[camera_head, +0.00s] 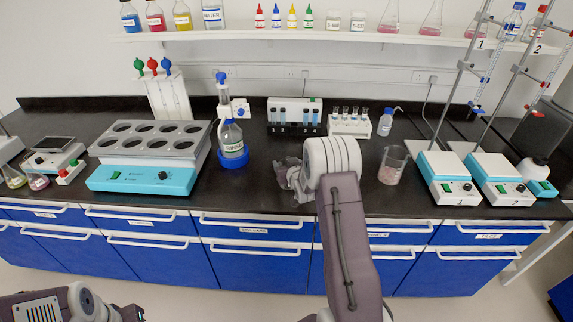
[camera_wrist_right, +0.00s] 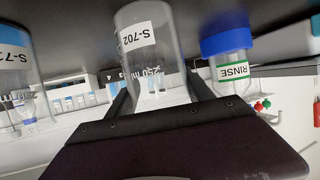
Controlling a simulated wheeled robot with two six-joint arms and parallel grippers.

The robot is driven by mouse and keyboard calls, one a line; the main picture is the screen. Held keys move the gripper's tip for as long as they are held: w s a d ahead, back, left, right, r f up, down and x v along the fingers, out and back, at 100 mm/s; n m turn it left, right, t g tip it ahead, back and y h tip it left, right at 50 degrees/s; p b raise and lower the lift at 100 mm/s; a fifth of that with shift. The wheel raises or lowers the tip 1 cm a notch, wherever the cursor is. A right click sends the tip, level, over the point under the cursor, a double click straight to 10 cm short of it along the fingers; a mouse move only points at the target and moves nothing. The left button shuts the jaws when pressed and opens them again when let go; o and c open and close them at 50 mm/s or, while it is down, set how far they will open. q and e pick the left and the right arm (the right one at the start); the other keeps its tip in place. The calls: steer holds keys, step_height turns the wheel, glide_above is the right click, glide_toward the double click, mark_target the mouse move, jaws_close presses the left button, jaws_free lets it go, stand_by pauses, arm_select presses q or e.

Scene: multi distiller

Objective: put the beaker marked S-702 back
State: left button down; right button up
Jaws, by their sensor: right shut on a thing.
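The beaker marked S-702 (camera_wrist_right: 139,62) is clear glass with a white label, and it appears empty. The right wrist view shows it upside down, with the dark worktop along the top. My right gripper (camera_wrist_right: 163,92) is shut around it. In the head view this gripper (camera_head: 288,178) is low over the front middle of the black bench, largely hidden by my right arm. I cannot tell whether the beaker touches the bench.
The RINSE bottle (camera_head: 232,141) on a blue base stands left of my right gripper. Another beaker (camera_head: 391,167) stands to the right. A grey rack with round holes (camera_head: 152,141) sits at left, two stirrers (camera_head: 447,178) at right. Vial racks (camera_head: 294,114) are behind. Bench between is bare.

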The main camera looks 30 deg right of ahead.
steer(key=shift+f, duration=0.25)
steer(key=o, duration=1.6)
steer(key=shift+r, duration=0.1)
steer(key=shift+r+p, duration=0.3)
steer(key=shift+r, duration=0.1)
steer(key=v, duration=0.8)
steer(key=b+v, duration=0.1)
steer(key=v, duration=0.2)
steer(key=shift+s+a+f, duration=0.1)
steer(key=shift+s, duration=0.4)
